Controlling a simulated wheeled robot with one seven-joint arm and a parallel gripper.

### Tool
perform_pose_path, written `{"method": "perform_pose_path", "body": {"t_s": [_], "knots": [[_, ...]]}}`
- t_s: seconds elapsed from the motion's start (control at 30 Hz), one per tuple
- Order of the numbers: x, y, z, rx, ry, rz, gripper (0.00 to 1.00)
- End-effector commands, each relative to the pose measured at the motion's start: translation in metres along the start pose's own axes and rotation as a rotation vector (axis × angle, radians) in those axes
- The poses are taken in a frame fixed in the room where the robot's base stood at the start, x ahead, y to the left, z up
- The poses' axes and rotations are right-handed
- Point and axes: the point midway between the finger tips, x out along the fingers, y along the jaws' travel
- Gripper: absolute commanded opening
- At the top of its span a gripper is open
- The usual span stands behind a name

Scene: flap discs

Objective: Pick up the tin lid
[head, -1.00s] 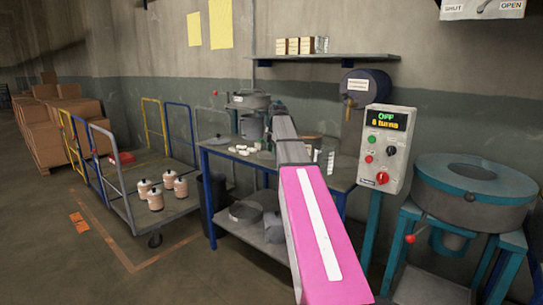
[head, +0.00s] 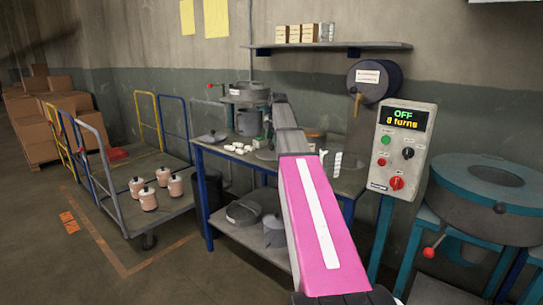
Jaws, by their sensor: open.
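A low round grey lid with a small knob (head: 212,137) lies on the left end of the workbench top (head: 222,153); it looks like the tin lid. My arm, with its pink link, reaches from the bottom of the head view up over the middle of the bench. Its far end tapers off near the machine at the back of the bench. My gripper cannot be made out there, as the arm's own links hide it. Whether it is near the lid cannot be told.
White pieces (head: 240,148) lie right of the lid. A lidded pot (head: 243,212) sits on the lower shelf. A trolley (head: 180,213) with several jars stands left. A control box (head: 403,148) and a round teal-topped machine (head: 488,178) stand right. Floor at front left is clear.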

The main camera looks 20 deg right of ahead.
Motion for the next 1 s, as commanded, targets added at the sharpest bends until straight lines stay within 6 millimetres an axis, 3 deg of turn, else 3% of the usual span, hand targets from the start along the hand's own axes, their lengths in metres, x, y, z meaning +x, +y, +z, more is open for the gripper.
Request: {"method": "perform_pose_path", "body": {"t_s": [0.27, 0.5, 0.77, 0.8, 0.9, 1.0], "knots": [[0.021, -0.002, 0.0, 0.001, 0.001, -0.002, 0.43], [0.053, -0.003, 0.0, 0.0, 0.0, -0.001, 0.43], [0.058, -0.003, 0.0, 0.001, -0.001, 0.0, 0.43], [0.058, -0.003, 0.0, 0.001, -0.001, 0.0, 0.37], [0.058, -0.003, 0.0, 0.001, 0.0, 0.0, 0.05], [0.057, -0.002, 0.0, 0.001, 0.0, 0.0, 0.05]]}}
